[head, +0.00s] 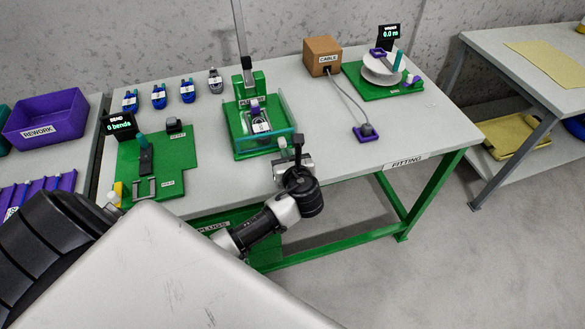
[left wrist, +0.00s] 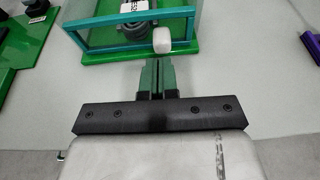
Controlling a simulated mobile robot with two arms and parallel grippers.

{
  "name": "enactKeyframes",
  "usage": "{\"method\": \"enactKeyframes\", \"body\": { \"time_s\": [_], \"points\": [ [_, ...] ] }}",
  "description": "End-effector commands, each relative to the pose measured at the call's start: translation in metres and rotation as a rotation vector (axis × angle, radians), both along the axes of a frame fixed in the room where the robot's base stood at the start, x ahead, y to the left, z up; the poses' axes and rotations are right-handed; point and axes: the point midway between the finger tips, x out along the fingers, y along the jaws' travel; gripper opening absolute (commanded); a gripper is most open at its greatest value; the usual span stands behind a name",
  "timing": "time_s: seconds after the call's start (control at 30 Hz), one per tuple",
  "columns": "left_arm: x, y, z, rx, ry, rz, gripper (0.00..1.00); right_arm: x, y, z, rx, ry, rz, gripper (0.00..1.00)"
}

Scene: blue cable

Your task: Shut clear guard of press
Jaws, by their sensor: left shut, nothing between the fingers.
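The green press (head: 246,84) stands at the middle of the table, with a tall grey lever rising from it. Its clear guard (head: 268,145) has a teal frame and a white knob (head: 283,141). The front panel shows near the base's front edge; I cannot tell whether it is fully shut. A labelled grey part sits inside. My left gripper (head: 298,146) is shut and empty, just in front of the guard's right part. In the left wrist view, its fingers (left wrist: 156,78) are just below the white knob (left wrist: 162,40); contact is unclear. My right gripper is not in view.
A green bend fixture (head: 155,165) is left of the press, with several blue connectors (head: 159,96) behind. A brown cable box (head: 322,56), its grey cable with a purple-based end (head: 367,132), and a green winder (head: 385,90) are right. The table's front right is clear.

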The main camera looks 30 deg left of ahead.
Motion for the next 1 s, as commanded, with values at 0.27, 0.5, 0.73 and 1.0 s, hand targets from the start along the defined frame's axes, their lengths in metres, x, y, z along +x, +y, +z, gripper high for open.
{"method": "enactKeyframes", "body": {
  "time_s": [0.27,0.5,0.73,1.0],
  "points": [
    [0.015,0.016,0.0,-0.001,0.0,-0.001,0.0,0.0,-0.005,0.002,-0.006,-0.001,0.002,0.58],
    [0.015,0.017,0.0,-0.001,0.0,-0.001,0.0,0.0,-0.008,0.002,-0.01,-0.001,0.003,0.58],
    [0.023,0.022,0.004,0.0,0.001,0.031,0.0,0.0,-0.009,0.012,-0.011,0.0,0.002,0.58],
    [0.029,0.028,0.002,0.002,-0.006,0.058,0.0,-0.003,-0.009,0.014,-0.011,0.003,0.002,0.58]
  ]
}}
